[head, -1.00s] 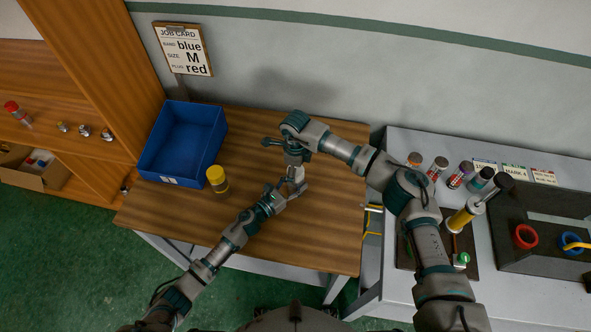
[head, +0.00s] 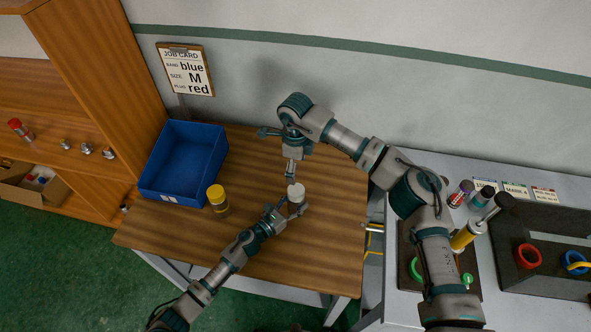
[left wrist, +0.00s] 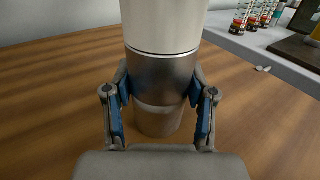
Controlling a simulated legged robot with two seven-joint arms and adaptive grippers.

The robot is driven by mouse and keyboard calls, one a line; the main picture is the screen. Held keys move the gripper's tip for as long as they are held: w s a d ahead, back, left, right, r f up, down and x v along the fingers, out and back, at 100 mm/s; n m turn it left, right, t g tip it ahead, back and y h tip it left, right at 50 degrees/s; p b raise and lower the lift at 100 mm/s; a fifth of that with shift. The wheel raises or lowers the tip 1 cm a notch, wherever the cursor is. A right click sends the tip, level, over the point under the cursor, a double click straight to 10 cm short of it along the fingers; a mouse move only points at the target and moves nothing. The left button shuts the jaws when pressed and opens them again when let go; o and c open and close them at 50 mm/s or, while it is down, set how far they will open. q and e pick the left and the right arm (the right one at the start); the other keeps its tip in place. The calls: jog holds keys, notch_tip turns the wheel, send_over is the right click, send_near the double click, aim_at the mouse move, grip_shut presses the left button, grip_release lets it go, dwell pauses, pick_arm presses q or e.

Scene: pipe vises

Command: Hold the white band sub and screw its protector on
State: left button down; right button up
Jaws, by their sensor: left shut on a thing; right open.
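The white-topped sub stands upright in my left gripper (head: 288,211). In the left wrist view its dark metal body (left wrist: 163,80) is between the blue-padded fingers of that gripper (left wrist: 160,95), which are shut on it. A wide off-white cap-like piece (left wrist: 165,22) sits on top, with a thin seam below it. The white top also shows in the head view (head: 296,192). A paler lower end (left wrist: 158,120) points down; I cannot tell whether it touches the wooden table. My right gripper (head: 290,174) is open, pointing down just behind and apart from the white top.
A blue bin (head: 183,160) and a yellow-capped cylinder (head: 218,200) stand on the table's left. A job card (head: 185,70) hangs behind, reading blue, M, red. The right bench holds several tubes, a red ring (head: 528,257) and a blue ring (head: 574,262). The table's front right is clear.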

pick_arm(q)
jog(key=shift+c, duration=1.4)
grip_release()
jog(key=v, duration=1.2)
